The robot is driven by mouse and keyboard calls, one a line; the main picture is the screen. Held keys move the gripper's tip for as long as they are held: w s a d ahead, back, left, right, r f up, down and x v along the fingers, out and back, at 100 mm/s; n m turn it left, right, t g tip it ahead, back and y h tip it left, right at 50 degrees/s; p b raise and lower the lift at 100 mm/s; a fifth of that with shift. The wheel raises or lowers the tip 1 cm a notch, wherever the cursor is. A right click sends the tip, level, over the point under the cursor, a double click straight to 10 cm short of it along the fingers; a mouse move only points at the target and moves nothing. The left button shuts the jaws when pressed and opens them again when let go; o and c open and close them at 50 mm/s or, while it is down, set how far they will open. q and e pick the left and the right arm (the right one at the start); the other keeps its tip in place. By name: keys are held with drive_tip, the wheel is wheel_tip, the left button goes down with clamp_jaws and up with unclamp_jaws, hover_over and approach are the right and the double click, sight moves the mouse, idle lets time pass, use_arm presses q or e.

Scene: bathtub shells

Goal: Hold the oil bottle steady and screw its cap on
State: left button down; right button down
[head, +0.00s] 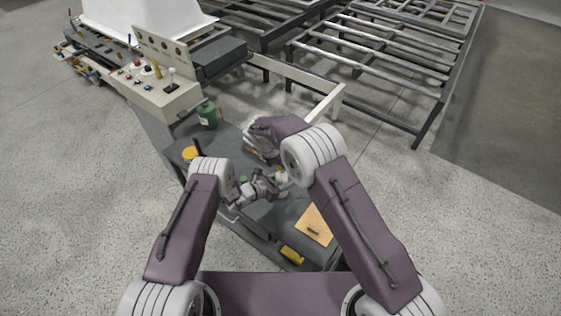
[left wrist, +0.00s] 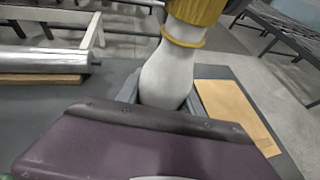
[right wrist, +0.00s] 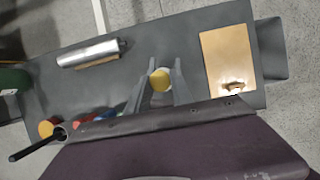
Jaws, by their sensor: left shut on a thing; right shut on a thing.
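The oil bottle is a pale white bottle (left wrist: 168,78) with a yellow ring round its neck, roughly upright and slightly tilted in the left wrist view. My left gripper (left wrist: 160,97) is shut around its body; in the head view this gripper (head: 272,186) is over the worktable. The yellow cap (left wrist: 195,10) is at the top of the bottle, above the ring, with white neck between. From above, the cap (right wrist: 160,79) lies between the fingers of my right gripper (right wrist: 164,78), which is shut on it. How far the cap is seated cannot be told. The right fingertips are hidden in the head view.
The dark worktable (right wrist: 205,28) carries a silver roll (right wrist: 92,52), a tan board (right wrist: 228,58), a green container (head: 207,115) and an orange-yellow round item (head: 190,153). A yellow object (head: 292,255) is near the front edge. A control box (head: 155,88) stands behind at the left.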

drive_tip(key=shift+f, duration=0.25)
drive_tip(key=shift+w+m, duration=0.15)
drive_tip(key=shift+m, duration=0.65)
drive_tip(key=m, duration=0.2)
drive_tip(key=m+g+h, duration=0.1)
drive_tip(key=m, duration=0.1)
drive_tip(key=shift+w+a+f+g, duration=0.1)
drive_tip(key=shift+w+g, duration=0.1)
drive_tip(key=shift+g, duration=0.1)
drive_tip(key=shift+s+m, duration=0.15)
drive_tip(key=shift+m, duration=0.35)
drive_tip(key=c, duration=1.1)
unclamp_jaws()
